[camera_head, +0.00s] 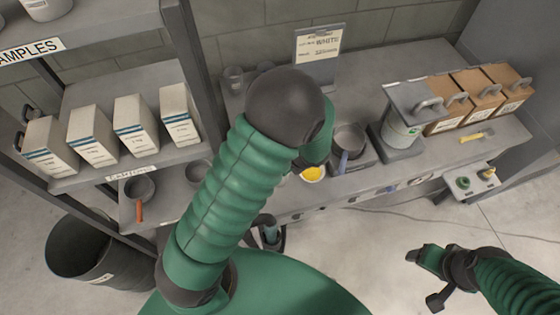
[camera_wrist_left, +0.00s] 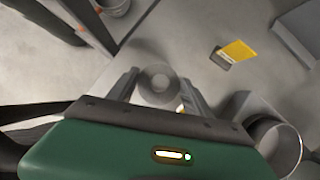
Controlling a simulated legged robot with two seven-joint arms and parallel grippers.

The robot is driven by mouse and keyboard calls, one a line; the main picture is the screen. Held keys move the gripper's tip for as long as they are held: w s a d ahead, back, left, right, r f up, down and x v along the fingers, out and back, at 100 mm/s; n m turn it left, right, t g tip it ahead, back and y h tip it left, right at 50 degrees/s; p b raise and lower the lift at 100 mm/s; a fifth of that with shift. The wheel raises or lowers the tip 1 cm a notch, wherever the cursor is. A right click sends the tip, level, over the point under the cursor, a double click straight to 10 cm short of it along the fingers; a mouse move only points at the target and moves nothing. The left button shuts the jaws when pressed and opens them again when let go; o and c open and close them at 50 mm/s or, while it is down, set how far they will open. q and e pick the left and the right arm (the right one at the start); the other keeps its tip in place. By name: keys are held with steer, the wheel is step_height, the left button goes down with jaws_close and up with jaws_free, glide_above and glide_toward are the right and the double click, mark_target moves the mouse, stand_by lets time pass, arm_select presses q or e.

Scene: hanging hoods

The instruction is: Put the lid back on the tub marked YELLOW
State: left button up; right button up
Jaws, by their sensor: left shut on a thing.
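My left gripper (camera_wrist_left: 158,90) is shut on a round grey thing (camera_wrist_left: 160,84) with a small round centre, seen between its two fingers; I cannot tell for sure that it is the lid. In the head view my left arm hides this gripper and what it holds. A pale-rimmed round thing with bright yellow in it (camera_head: 312,174) shows just below the arm's end, at the bench's front; its marking is not readable. My right gripper (camera_head: 434,278) is open and empty over the floor, away from the bench.
A pan (camera_head: 348,138) stands right of my left arm. Shelves with cartons (camera_head: 96,136) are left; a black bin (camera_head: 88,255) is on the floor.

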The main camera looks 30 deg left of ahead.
stand_by(0.4)
arm_select(q)
steer(key=o, duration=1.4)
steer(key=o, duration=0.3)
steer(key=shift+o, duration=0.2)
steer(key=shift+r, duration=0.1)
step_height(320, 180, up, 7)
steer(key=p, duration=0.7)
steer(key=shift+c, duration=0.6)
jaws_close()
